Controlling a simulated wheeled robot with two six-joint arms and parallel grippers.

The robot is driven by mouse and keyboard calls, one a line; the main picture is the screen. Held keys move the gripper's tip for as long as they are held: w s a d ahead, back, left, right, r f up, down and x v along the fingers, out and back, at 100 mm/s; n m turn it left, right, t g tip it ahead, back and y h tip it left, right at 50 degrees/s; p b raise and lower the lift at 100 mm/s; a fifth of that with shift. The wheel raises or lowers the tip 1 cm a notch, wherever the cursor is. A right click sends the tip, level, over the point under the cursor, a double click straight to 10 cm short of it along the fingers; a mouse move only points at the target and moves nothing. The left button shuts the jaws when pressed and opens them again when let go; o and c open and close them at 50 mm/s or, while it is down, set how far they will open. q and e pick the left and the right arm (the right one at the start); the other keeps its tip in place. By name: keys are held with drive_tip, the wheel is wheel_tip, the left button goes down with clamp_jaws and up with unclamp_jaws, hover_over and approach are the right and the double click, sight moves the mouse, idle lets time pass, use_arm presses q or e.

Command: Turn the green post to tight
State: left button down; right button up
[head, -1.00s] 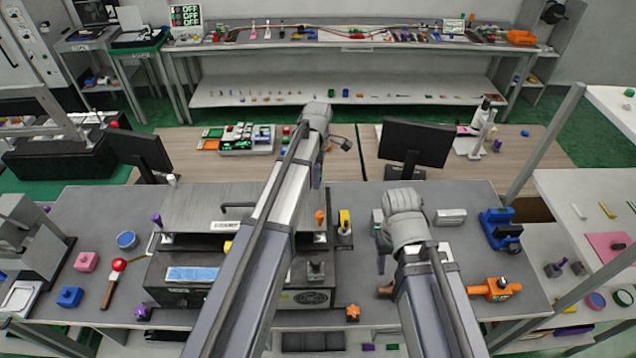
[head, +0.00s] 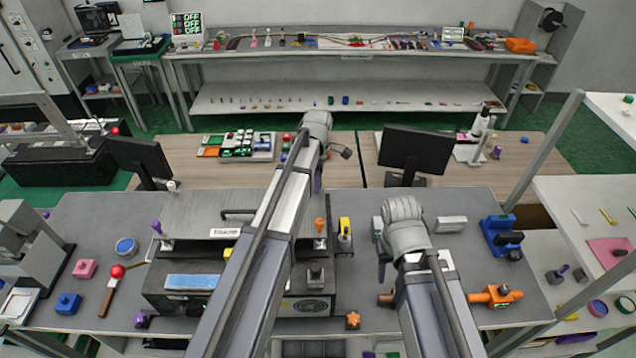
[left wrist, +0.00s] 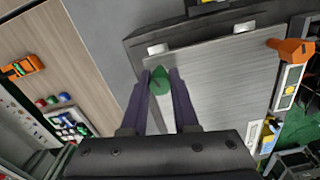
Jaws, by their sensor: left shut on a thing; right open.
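In the left wrist view a green post (left wrist: 158,82) stands between the two dark purple fingers of my left gripper (left wrist: 160,76), which is shut on it. The post is at the edge of a brushed metal plate (left wrist: 215,75). In the head view my left gripper (head: 317,182) points down at the plate's far right corner, and the green post is hidden there. The plate (head: 195,208) lies on a dark box-shaped fixture. My right gripper (head: 383,265) is open and empty, over the bench right of the fixture.
An orange post (head: 319,226) stands at the plate's right edge, with a yellow-topped fixture (head: 345,232) beside it. A purple post (head: 157,228) is at the plate's left. A blue clamp (head: 500,236) and an orange valve-like part (head: 496,294) lie right of my right arm.

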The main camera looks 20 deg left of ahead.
use_arm(q)
drive_tip(key=shift+m, duration=0.3)
drive_tip(key=m, duration=0.4)
drive_tip(key=shift+m, duration=0.4)
drive_tip(key=m, duration=0.5)
drive_tip(key=shift+m, duration=0.3)
drive_tip(key=m, duration=1)
drive_tip(key=shift+d+m, duration=0.1)
drive_tip(key=shift+m, duration=0.3)
drive_tip(key=c, duration=0.7)
unclamp_jaws()
